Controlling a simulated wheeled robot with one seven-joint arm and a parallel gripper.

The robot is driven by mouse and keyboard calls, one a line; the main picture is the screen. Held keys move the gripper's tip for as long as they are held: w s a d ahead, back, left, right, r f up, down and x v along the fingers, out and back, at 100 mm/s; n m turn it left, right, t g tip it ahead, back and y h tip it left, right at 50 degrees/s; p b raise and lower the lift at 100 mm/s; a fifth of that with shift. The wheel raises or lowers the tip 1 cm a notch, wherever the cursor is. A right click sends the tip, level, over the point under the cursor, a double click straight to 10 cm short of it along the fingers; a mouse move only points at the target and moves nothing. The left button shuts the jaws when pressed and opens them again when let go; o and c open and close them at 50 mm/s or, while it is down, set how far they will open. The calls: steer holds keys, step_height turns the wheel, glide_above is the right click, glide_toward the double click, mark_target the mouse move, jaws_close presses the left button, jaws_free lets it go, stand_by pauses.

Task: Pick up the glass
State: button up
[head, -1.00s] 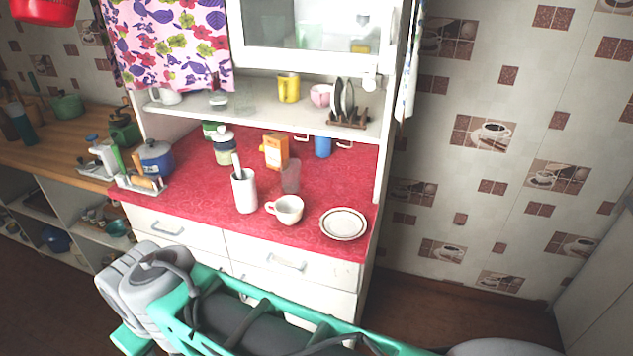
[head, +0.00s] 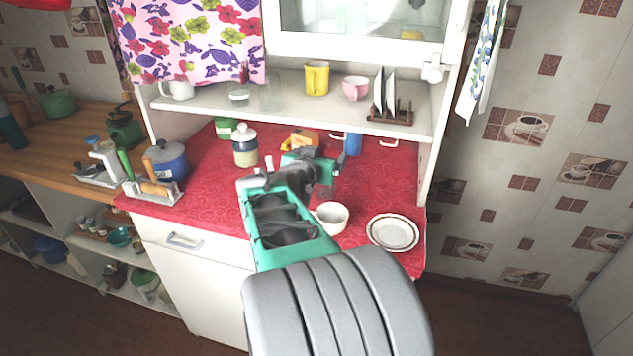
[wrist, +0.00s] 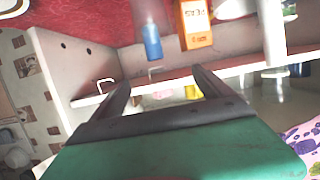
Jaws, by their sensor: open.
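My gripper (head: 328,166) is over the back part of the red counter, near the orange box. In the wrist view, its two dark fingers (wrist: 150,78) are spread apart with nothing seen held between them. The translucent glass that stood on the counter earlier is hidden behind my arm in the head view. I cannot make it out clearly in the wrist view. Another clear glass (head: 271,96) stands on the shelf above, left of the yellow mug.
A white cup (head: 332,217) and a plate (head: 393,232) are right of my arm. A lidded jar (head: 244,146) stands left. The shelf (head: 222,102) overhangs.

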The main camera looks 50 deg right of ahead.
step_height(320, 180, down, 7)
steer(key=p+x, duration=0.2)
steer(key=x, duration=0.5)
steer(key=shift+w+d, duration=0.1)
steer(key=shift+d, duration=0.05)
steer(key=shift+r, duration=0.1)
steer(key=c, duration=1.7)
